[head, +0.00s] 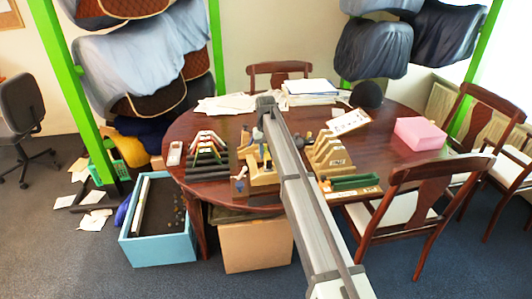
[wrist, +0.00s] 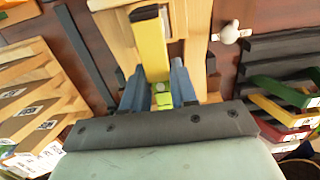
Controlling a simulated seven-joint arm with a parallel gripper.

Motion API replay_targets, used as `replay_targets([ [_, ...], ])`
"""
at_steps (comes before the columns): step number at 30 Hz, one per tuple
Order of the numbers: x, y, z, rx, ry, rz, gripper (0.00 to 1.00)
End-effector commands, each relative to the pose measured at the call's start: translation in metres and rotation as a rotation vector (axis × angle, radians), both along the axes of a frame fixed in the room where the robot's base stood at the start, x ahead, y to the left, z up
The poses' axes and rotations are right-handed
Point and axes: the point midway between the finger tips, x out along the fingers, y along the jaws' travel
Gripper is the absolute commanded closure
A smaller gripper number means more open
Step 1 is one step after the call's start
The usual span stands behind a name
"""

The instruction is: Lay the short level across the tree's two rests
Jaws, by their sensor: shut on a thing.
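The short level (wrist: 152,50) is a yellow bar with a dark end cap and a green vial, seen in the wrist view. My gripper (wrist: 158,88) is shut on it, a blue-grey finger on each side. The wooden tree (wrist: 118,28) lies under and beyond the level in the wrist view; the level and gripper cover part of it. In the head view the tree (head: 262,177) stands near the table's front edge, partly behind my arm. I cannot tell whether the level touches the rests, which are not clearly visible.
A dark stepped rack (head: 208,165) with coloured pieces stands left of the tree. A wooden stepped rack (head: 329,157) and a tray with green bars (head: 355,182) stand to its right. A pink box (head: 420,134) and papers (head: 308,87) lie farther off on the round table.

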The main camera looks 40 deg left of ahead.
Motion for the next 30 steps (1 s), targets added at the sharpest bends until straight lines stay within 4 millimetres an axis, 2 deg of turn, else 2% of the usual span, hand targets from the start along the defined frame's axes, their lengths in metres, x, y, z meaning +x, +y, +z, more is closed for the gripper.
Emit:
replay_targets([
  [23, 0.0, 0.0, -0.0007, 0.0, 0.0, 0.0, 1.0],
  [24, 0.0, 0.0, -0.0007, 0.0, 0.0, 0.0, 0.72],
  [30, 0.0, 0.0, -0.0008, 0.0, 0.0, 0.0, 0.53],
])
